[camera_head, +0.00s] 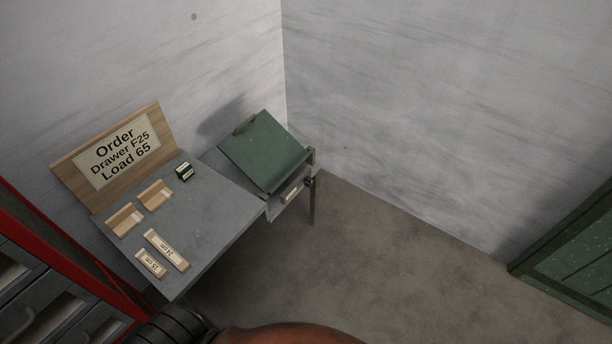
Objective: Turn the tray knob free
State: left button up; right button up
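A green tray (265,150) sits tilted on a grey stand at the right end of the grey table (215,225). A small handle (244,125) shows at its upper edge. A small dark part (308,183), which may be the tray knob, is at the right front corner of the stand, beside a pale label (292,190). It is too small to tell how it is turned. Neither of my grippers is in view; only dark and orange parts, probably of my own arm, show at the bottom edge.
An order sign (112,152) stands at the table's back left. A small dark green box (184,171), wooden holders (155,194) and labelled blocks (166,250) lie on the table. A red-framed drawer cabinet (75,262) is at left. Open floor (380,270) lies right; a green panel (575,255) is far right.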

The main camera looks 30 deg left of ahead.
aim_at(309, 181)
jog(key=u, duration=0.75)
jog(key=i, duration=0.85)
jog(key=u, duration=0.95)
